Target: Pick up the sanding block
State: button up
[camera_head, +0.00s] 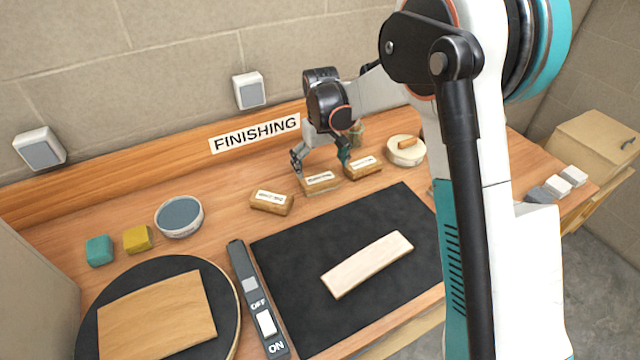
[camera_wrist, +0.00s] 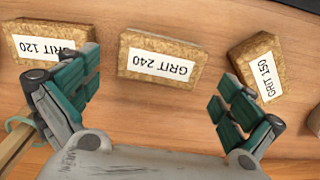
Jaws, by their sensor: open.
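Three cork-brown sanding blocks with white labels lie on the wooden bench. In the wrist view the GRIT 240 block (camera_wrist: 148,48) is in the middle, the GRIT 120 block (camera_wrist: 38,30) at left and the angled GRIT 150 block (camera_wrist: 247,55) at right. In the head view they form a row: left block (camera_head: 268,209), middle block (camera_head: 322,190), right block (camera_head: 375,171). My gripper (camera_head: 320,166) is open and empty near the middle block; its spread fingers also show in the wrist view (camera_wrist: 157,87). The left finger partly covers the GRIT 120 block there.
A black mat (camera_head: 300,240) with a pale curved wood piece (camera_head: 368,264) lies in front. A switch bar (camera_head: 257,300) and a round black disc (camera_head: 225,300) with a wood panel (camera_head: 157,315) are at left. A round tin (camera_head: 179,216) and a pale round container (camera_head: 406,155) flank the blocks.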

aim_at(320, 178)
notch_tip(320, 178, down, 5)
jog(key=shift+w+a+f+b, duration=0.1)
jog(key=shift+b, duration=0.85)
jog(key=c, duration=0.8)
